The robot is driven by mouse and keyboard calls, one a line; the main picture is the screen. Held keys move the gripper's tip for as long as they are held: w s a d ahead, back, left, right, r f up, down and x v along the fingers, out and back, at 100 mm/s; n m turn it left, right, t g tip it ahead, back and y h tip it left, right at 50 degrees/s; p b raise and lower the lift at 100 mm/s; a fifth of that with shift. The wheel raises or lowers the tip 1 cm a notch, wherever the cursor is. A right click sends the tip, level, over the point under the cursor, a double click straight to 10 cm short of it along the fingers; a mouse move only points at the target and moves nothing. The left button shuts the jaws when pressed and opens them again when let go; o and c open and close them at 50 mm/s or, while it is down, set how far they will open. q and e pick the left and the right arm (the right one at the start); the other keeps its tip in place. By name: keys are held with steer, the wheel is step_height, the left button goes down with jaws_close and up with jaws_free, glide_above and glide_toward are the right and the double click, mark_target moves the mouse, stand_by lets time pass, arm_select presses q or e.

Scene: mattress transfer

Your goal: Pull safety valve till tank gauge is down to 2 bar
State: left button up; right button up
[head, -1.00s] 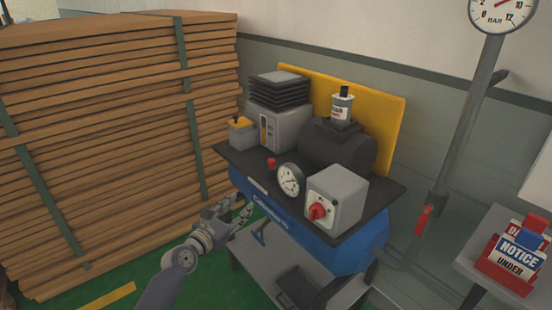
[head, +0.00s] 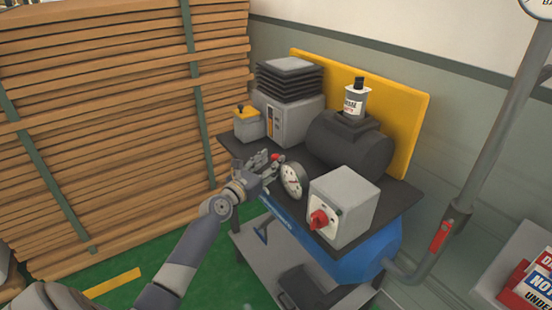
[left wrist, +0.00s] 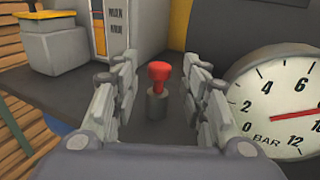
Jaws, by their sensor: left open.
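The safety valve (left wrist: 159,75), a red knob on a short grey stem, stands upright on the dark top plate of the compressor. The tank gauge (left wrist: 285,95) is a round white dial to its right; it also shows in the head view (head: 291,180). Its red needle points right, past the cut-off edge of the wrist view, so I cannot read the exact value. My left gripper (head: 266,165) is open and empty, with its fingers on either side of the knob in the wrist view, not touching it. The right gripper is not in view.
A grey switch box (head: 345,205) with a red dial stands right of the gauge. A small grey box (head: 249,124) with a yellow top and a dark motor (head: 345,147) are on the plate. Stacked boards (head: 110,130) fill the left side.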

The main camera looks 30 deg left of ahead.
mark_target(273, 160)
arm_select(q)
steer(key=w, duration=0.3)
steer(key=shift+w, duration=0.25)
steer(key=c, duration=0.9)
jaws_close()
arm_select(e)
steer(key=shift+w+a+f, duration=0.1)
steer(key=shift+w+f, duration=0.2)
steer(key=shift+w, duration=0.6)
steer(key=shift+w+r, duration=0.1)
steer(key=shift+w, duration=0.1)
